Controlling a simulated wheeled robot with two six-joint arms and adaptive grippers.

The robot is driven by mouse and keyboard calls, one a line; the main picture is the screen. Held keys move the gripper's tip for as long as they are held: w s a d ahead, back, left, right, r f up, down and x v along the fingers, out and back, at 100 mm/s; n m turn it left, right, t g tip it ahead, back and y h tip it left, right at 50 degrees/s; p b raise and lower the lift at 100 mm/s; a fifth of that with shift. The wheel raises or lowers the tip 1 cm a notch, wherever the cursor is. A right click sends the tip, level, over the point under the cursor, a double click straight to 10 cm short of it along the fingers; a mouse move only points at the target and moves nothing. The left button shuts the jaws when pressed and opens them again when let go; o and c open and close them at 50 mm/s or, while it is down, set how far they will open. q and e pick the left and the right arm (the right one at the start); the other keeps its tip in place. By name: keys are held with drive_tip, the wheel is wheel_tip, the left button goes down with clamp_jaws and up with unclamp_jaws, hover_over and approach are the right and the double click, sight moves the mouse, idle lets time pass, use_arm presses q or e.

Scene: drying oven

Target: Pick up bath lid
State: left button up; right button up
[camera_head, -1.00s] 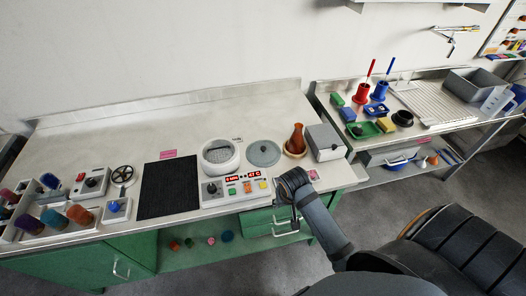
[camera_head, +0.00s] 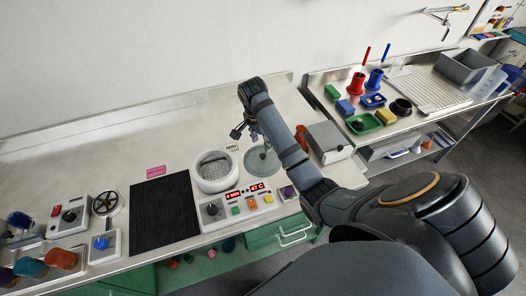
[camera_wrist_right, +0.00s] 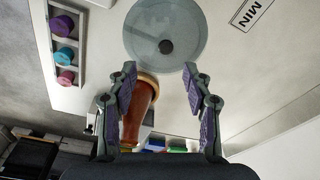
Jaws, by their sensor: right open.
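The bath lid is a grey, see-through round disc (camera_head: 262,163) lying on the bench just right of the white round bath (camera_head: 214,171). My right arm partly covers it in the head view. My right gripper (camera_head: 244,132) is above the bench near the lid's far side. In the wrist view its open, empty fingers (camera_wrist_right: 160,70) point towards the lid, with the knob between their directions. My left gripper is out of view.
A brown flask (camera_head: 301,138) stands close by, partly behind my right arm; it also shows beside a finger in the wrist view (camera_wrist_right: 139,112). A grey-white box (camera_head: 328,142) is right of it. A control panel (camera_head: 240,204) sits in front of the bath. A black mat (camera_head: 165,216) lies left.

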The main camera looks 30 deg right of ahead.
sight(263, 155)
drive_tip(key=f, duration=0.1)
drive_tip(key=f+b, duration=0.1)
drive_tip(key=f, duration=0.1)
drive_tip(key=shift+w+d, duration=0.1)
drive_tip(key=shift+w, duration=0.1)
drive_tip(key=shift+w+d+f+b, duration=0.1)
drive_tip(key=shift+w+f+b, duration=0.3)
drive_tip(key=shift+f+b, duration=0.3)
drive_tip(key=shift+w+d+f, duration=0.1)
drive_tip(key=shift+w+f, duration=0.05)
drive_tip(key=shift+f, duration=0.1)
drive_tip(key=f+b, duration=0.2)
drive_tip(key=b, duration=0.1)
drive_tip(key=shift+s+d+f, duration=0.15)
drive_tip(key=shift+s+d, duration=0.05)
drive_tip(key=shift+s, duration=0.05)
drive_tip(key=shift+w+d+f, duration=0.1)
drive_tip(key=shift+w+f, duration=0.05)
drive_tip(key=shift+f, duration=0.4)
drive_tip(key=shift+w+d+f, duration=0.1)
drive_tip(key=shift+f, duration=0.45)
drive_tip(key=shift+s+r, duration=0.1)
drive_tip(key=shift+s, duration=0.05)
drive_tip(key=shift+c, duration=0.5)
drive_tip(key=c, duration=0.5)
clamp_jaws()
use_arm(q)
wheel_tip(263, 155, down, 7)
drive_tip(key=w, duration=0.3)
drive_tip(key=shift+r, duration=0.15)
